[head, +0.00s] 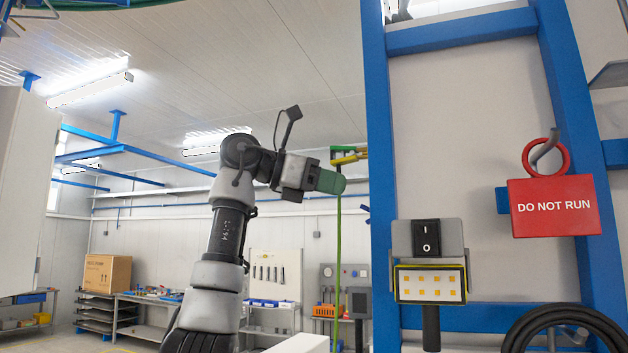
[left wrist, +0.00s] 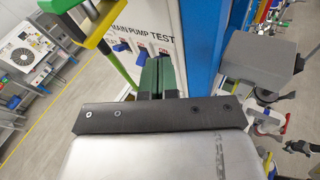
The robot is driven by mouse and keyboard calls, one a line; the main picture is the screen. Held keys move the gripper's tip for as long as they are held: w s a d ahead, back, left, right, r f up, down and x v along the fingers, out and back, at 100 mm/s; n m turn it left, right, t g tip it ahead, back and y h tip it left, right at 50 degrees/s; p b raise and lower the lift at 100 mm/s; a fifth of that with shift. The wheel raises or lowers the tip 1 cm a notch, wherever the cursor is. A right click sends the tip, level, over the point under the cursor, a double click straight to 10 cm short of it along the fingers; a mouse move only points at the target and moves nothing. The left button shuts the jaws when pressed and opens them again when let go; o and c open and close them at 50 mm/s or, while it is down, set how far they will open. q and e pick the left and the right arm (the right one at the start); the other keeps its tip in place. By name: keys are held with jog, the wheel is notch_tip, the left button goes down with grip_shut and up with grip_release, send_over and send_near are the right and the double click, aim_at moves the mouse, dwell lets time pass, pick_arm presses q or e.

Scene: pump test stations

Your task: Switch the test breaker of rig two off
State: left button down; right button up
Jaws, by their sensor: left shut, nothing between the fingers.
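My left gripper (head: 332,182) has green fingers and is shut and empty, held in the air left of the blue frame. In the left wrist view the fingers (left wrist: 160,76) point at a white panel (left wrist: 205,15) lettered "MAIN PUMP TEST". Below the lettering is a row of small switches with blue levers (left wrist: 122,47), and the fingertips cover part of the view just below them. I cannot read which switch belongs to rig two, nor tell whether the fingers touch the panel. In the head view, a black rocker switch (head: 426,238) marked I and O sits on a grey box.
A red "DO NOT RUN" tag (head: 554,206) hangs on the blue frame (head: 378,150). A yellow-edged lamp (head: 431,284) is below the rocker. Green and yellow bars (head: 347,156) stand close behind my fingers. A black hose coil (head: 565,325) is at lower right.

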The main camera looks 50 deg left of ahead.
pick_arm(q)
jog(key=w+f, duration=0.1)
jog(key=w+d, duration=0.1)
jog(key=w, duration=0.1)
jog(key=w+f+b, duration=0.1)
jog(key=shift+w+d+f, duration=0.15)
jog(key=shift+d+f, duration=0.1)
jog(key=shift+f, duration=0.05)
pick_arm(e)
jog(key=shift+w+a+f, duration=0.45)
jog(key=shift+w, duration=0.05)
pick_arm(q)
jog(key=shift+w, duration=0.1)
jog(key=s+a+r+p, duration=0.1)
jog(key=s+a, duration=0.3)
jog(key=a, duration=0.3)
jog(key=shift+r, duration=0.15)
pick_arm(e)
jog(key=shift+r, duration=0.5)
dwell(0.4)
